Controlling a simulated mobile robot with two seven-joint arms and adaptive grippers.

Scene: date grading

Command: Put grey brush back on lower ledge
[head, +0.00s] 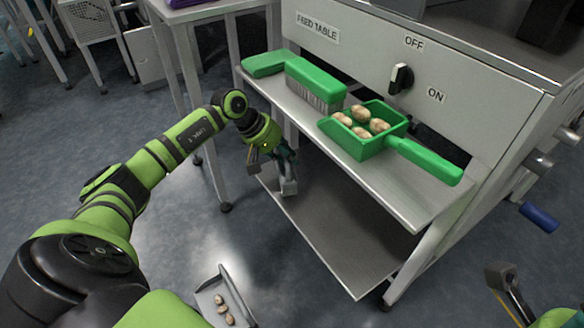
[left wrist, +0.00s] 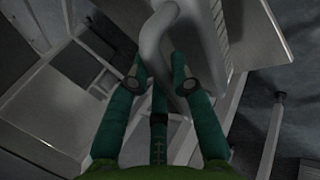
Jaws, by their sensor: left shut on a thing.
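The grey brush (head: 289,187) is in my left gripper (head: 284,160), at the left end of the lower ledge (head: 345,235). I cannot tell whether the brush touches the ledge. The lower ledge is a bare metal shelf under the upper ledge. My right gripper (head: 503,285) shows only in part at the bottom right; its opening cannot be judged.
The upper ledge (head: 425,205) overhangs the lower one. It bears a green brush (head: 315,80) and a green scoop (head: 430,160) with several dates. A grey pan (head: 210,283) with several dates is at the bottom. A table leg (head: 212,175) stands left of my gripper.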

